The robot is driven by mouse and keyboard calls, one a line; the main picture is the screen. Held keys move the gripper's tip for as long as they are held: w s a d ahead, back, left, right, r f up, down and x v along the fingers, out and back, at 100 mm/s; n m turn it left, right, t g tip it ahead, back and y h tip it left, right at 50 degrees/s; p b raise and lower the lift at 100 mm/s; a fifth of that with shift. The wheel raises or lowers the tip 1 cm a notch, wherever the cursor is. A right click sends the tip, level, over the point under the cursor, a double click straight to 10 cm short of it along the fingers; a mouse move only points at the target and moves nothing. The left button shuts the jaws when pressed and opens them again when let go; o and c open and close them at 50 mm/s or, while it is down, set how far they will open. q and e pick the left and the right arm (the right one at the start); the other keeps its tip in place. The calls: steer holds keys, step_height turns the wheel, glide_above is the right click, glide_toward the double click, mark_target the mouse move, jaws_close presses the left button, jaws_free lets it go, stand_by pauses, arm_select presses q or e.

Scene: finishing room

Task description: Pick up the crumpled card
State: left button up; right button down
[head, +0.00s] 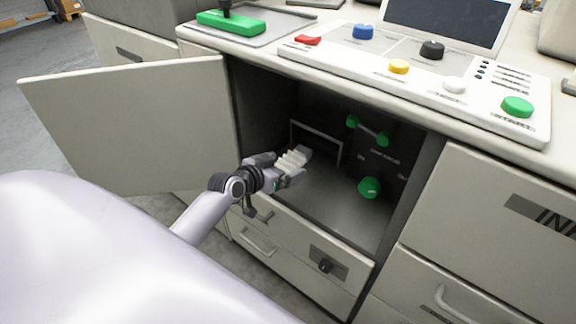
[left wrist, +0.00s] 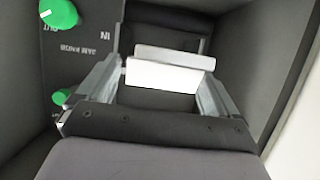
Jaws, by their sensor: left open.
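The crumpled card (head: 294,158) is white and pleated, and shows just at the tip of my left gripper (head: 290,172) inside the open cabinet compartment. In the left wrist view the card (left wrist: 170,75) shows as two pale folded bands between the fingers of my left gripper (left wrist: 158,82). The jaws are open, with a finger on each side of the card. I cannot tell whether either finger touches it. The card's far side and lower part are hidden. My right gripper is not in view.
The open cabinet door (head: 135,125) stands left of my arm. Green knobs (head: 369,187) stick out from the compartment's dark right wall; one is large in the left wrist view (left wrist: 58,14). A control panel (head: 440,75) lies on the counter above. Drawers (head: 290,250) are below.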

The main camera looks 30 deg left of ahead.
mark_target(283, 166)
arm_select(q)
steer(key=shift+w+f, duration=0.15)
steer(key=shift+w, duration=0.15)
steer(key=shift+c, duration=0.3)
steer(key=c, duration=1)
steer(key=shift+r, duration=0.2)
step_height(283, 166, up, 20)
steer(key=p, duration=0.3)
steer(key=shift+n+y, duration=0.5)
steer(key=shift+y, duration=0.1)
steer(key=s+d+f, duration=0.1)
steer(key=s+d, duration=0.3)
steer(key=s+d+f, duration=0.1)
steer(key=s+d, duration=0.3)
steer(key=d, duration=0.1)
steer(key=s+d, duration=0.4)
steer(key=s, duration=0.1)
steer(key=shift+s+d+f+p, duration=0.1)
steer(key=shift+d+f+p, duration=0.1)
steer(key=shift+f+p, duration=0.2)
